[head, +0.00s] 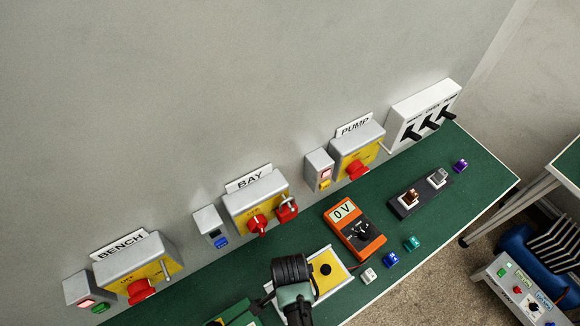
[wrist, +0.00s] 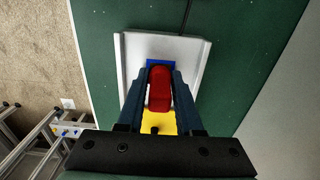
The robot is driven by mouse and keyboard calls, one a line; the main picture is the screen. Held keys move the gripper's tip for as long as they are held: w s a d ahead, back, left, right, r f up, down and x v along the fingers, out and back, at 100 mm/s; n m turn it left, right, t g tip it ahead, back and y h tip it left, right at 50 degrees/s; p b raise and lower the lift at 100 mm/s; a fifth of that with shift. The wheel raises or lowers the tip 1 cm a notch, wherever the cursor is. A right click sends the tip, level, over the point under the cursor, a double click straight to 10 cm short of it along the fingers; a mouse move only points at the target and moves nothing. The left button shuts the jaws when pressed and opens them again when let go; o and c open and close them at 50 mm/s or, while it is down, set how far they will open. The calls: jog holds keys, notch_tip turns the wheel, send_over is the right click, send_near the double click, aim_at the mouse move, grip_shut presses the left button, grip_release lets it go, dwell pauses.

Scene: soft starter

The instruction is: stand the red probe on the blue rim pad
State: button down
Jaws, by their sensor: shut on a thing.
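The red probe (wrist: 159,90) is between the two fingers of my gripper (wrist: 160,75) in the wrist view, and the gripper is shut on it. The blue rim pad (wrist: 153,63) shows as a strip just beyond the probe and fingers. Whether the probe touches the pad cannot be told. In the head view my arm's end covers the left part of the tray (head: 342,283), hiding the probe and pad. A black round spot (head: 326,269) shows on the yellow floor.
An orange meter (head: 346,211) reading 0 V lies behind the tray, with a cable towards it. Switch boxes (head: 255,199) line the wall.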

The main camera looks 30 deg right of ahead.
jog(key=shift+c, duration=2.4)
grip_release()
notch_tip(320, 180, up, 13)
jog(key=shift+b, duration=0.6)
